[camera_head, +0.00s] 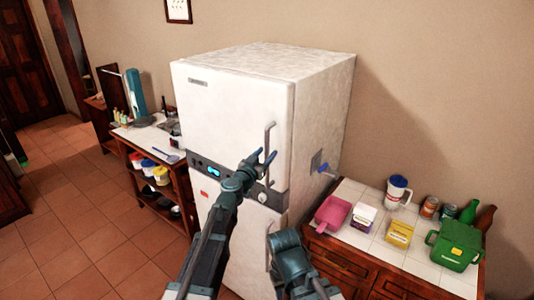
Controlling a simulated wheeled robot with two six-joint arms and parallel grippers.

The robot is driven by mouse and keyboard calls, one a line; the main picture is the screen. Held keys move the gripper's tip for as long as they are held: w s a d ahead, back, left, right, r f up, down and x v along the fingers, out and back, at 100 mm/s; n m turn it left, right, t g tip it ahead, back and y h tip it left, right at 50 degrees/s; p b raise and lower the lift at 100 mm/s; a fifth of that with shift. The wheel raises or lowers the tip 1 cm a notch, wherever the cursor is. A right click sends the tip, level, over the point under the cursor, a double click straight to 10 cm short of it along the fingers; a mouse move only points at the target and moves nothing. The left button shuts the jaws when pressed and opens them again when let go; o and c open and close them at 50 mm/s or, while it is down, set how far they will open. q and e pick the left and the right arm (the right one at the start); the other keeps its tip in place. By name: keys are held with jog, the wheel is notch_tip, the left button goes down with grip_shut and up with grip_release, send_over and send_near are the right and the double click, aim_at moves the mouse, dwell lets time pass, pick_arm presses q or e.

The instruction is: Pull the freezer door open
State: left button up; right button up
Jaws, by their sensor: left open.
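The white fridge-freezer (232,110) stands against the wall, with an upper door (225,120) and a lower door (238,245). Both look shut. The upper door has a vertical grey handle (268,135) near its right edge. The lower door has a similar handle (268,240), partly hidden by my right arm.
A tiled counter (350,193) at the right holds a pink scoop (332,213), boxes, a pitcher (397,190), cans, bottles and a green container (456,245). A shelf unit (180,185) with jars stands left of the fridge. The tiled floor (90,235) at the left is clear.

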pick_arm(q)
jog(key=shift+w+d, duration=0.3)
jog(key=shift+w, duration=0.25)
grip_shut()
dwell(1.0)
